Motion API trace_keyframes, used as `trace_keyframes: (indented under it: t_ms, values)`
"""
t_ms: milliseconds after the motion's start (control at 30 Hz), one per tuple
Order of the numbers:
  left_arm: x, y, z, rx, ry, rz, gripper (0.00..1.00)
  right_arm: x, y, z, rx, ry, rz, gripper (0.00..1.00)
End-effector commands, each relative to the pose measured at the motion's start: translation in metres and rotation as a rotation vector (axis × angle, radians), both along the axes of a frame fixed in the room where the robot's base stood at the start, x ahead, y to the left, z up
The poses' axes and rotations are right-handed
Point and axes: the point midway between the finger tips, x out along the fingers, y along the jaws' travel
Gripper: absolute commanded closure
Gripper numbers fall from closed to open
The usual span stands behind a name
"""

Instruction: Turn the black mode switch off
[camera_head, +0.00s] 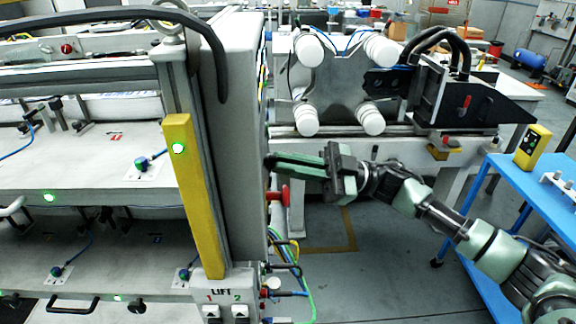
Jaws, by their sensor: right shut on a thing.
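My right gripper (276,162) reaches in from the right, its green fingers pointing left at the side face of the grey cabinet post (240,150). The fingers are shut on the small black mode switch (268,160) at that side face. The switch is mostly hidden by the fingertips, so I cannot tell which way it is turned. My left gripper is not in view.
A red handle (280,195) sticks out just below my right gripper. Cables (290,262) hang lower on the post, by the LIFT switches (225,311). A blue cart (545,185) with a yellow device (532,147) stands right. Open floor lies below my arm.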

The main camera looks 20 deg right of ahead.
Motion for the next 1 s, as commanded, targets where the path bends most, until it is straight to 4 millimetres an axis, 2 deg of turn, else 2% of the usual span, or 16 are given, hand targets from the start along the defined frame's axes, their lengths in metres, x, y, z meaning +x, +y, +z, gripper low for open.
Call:
trace_keyframes:
  t_ms: [500,1000]
  values:
    - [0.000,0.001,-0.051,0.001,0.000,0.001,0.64,0.004,-0.001,0.000,-0.106,-0.377,-0.001,1.00]
    - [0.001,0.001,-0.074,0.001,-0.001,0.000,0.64,0.005,-0.002,0.005,-0.192,-0.676,0.000,1.00]
